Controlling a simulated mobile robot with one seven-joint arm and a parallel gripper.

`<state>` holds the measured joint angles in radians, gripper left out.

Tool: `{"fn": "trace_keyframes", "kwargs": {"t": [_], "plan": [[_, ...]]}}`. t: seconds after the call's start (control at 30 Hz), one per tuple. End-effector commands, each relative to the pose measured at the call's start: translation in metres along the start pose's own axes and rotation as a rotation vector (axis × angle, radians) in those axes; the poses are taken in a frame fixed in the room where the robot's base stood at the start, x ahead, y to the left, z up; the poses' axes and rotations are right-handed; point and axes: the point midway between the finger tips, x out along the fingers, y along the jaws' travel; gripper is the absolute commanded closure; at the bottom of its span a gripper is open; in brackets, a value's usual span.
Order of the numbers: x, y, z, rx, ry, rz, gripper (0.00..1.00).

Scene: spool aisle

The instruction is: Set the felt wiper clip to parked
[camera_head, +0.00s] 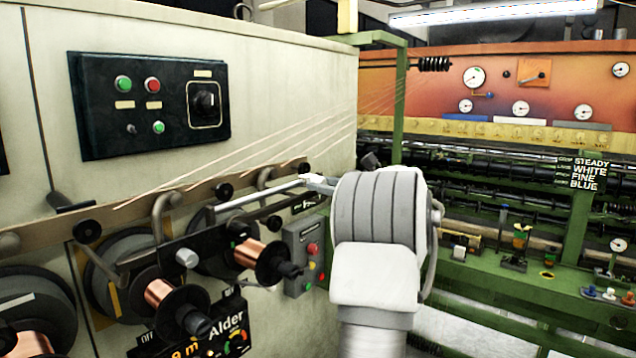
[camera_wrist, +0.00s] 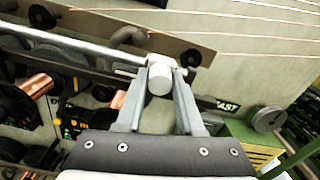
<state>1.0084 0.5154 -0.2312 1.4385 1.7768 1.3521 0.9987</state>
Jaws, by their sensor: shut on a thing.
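My gripper (camera_wrist: 160,78) is shut on a white cylindrical knob (camera_wrist: 160,80) at the end of a pale metal bar (camera_wrist: 75,43). The knob and bar appear to be the felt wiper clip, but no label on them can be read. In the head view the bar (camera_head: 260,194) runs left from my gripper (camera_head: 314,180), nearly level and tilted slightly up toward it. It lies in front of the long brown rail on the machine face. My wrist hides part of the gripper there.
Copper spools (camera_head: 252,252) stick out below the bar. A grey button box (camera_head: 306,254) is just below my gripper. Thin wires (camera_head: 290,136) slant above it toward a black spring-like guide (camera_head: 434,64). A green-framed machine (camera_head: 520,285) stands to the right.

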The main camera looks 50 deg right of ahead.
Motion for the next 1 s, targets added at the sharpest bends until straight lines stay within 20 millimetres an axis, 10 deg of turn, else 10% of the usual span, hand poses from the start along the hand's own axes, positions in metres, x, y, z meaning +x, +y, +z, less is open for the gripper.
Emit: {"fn": "trace_keyframes", "kwargs": {"t": [0.27, 0.3, 0.43, 1.0], "plan": [[-0.001, -0.003, 0.002, -0.004, -0.002, -0.01, 1.0], [-0.001, -0.003, 0.003, -0.004, -0.002, -0.01, 0.56], [-0.001, -0.003, 0.002, -0.004, -0.002, -0.008, 0.33], [-0.035, -0.002, -0.001, -0.003, 0.0, -0.009, 0.33]]}}
